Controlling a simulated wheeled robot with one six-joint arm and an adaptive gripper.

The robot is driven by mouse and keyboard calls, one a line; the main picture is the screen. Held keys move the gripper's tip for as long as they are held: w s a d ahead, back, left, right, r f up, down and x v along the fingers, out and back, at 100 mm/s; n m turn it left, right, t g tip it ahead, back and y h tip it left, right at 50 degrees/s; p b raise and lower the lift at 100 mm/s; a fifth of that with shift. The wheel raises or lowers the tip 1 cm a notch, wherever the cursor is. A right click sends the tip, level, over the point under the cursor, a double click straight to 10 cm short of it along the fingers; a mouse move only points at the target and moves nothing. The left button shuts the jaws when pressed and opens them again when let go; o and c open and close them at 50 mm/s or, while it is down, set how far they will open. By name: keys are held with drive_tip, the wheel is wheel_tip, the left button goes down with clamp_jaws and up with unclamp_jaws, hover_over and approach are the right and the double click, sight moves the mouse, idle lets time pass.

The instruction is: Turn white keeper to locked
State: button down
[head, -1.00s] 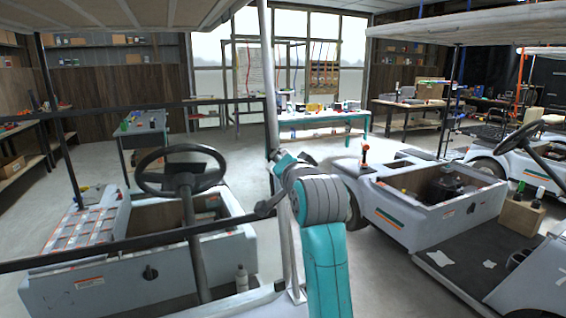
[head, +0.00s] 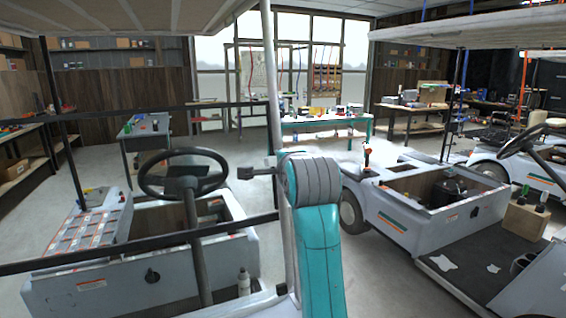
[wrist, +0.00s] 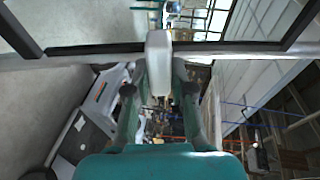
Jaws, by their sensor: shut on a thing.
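The white keeper (wrist: 158,52) is a pale, rounded block in the upper middle of the wrist view. It lies against a dark rail (wrist: 95,49) and a pale post running across the picture. My gripper (wrist: 158,82) has its two teal fingers on either side of the keeper's lower end, shut on it. In the head view my teal arm stands in front of the cart's roof post, and I cannot make out the keeper there. Whether the keeper is in its locked position cannot be told.
The near cart has a steering wheel (head: 183,172) and dark rails (head: 150,113) left of my arm. A pale roof post (head: 269,75) rises close beside the arm. A second cart (head: 400,215) stands to the right, with open floor between.

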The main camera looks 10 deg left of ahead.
drive_tip(key=shift+f, duration=0.1)
idle(0.4)
drive_tip(key=c, duration=1)
unclamp_jaws()
drive_tip(key=v, duration=1.2)
